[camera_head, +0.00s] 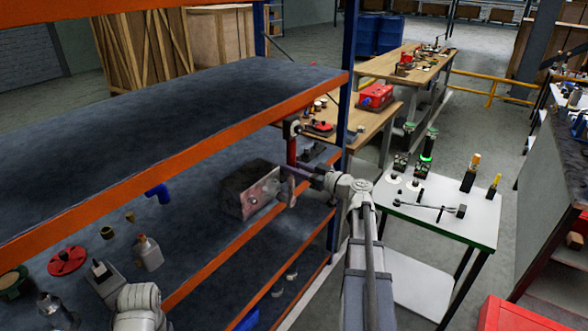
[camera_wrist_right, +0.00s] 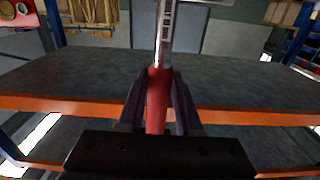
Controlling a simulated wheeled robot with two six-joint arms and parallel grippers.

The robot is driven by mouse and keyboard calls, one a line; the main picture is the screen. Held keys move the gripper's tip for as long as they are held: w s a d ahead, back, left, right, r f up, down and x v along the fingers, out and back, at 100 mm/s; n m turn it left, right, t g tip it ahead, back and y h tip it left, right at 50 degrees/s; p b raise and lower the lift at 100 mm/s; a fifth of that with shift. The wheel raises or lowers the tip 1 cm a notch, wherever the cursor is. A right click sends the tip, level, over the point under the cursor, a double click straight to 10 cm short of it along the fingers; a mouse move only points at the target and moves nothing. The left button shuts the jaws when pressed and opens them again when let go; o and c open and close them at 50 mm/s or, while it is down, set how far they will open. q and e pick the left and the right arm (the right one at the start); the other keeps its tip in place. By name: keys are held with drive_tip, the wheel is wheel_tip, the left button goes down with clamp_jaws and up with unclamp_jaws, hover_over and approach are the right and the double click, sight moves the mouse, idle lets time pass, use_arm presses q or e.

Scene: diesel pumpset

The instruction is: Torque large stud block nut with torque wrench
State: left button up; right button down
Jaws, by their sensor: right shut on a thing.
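My right gripper (camera_head: 308,174) is shut on the red handle of the torque wrench (camera_head: 291,150), held upright in front of the rack. In the right wrist view, the fingers (camera_wrist_right: 158,105) close around the red grip of the wrench (camera_wrist_right: 157,90), and its silver shaft with a marked scale rises out of the top of the picture. I cannot tell which is the large stud block, and no nut is clear.
The white table (camera_head: 465,222) also holds a dark bar-like tool (camera_head: 428,207) and yellow-handled tools (camera_head: 473,170). Workbenches (camera_head: 420,68) stand behind.

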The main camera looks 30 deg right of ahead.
drive_tip(key=shift+x, duration=0.75)
drive_tip(key=s+a+f+n+b, duration=0.1)
drive_tip(key=a+f+n+b, duration=0.3)
drive_tip(key=a+n, duration=0.5)
drive_tip(key=shift+a, duration=0.8)
drive_tip(key=shift+s, duration=0.1)
drive_tip(key=shift+w+a, duration=0.25)
drive_tip(key=shift+w, duration=0.35)
idle(0.7)
drive_tip(key=shift+r, duration=0.1)
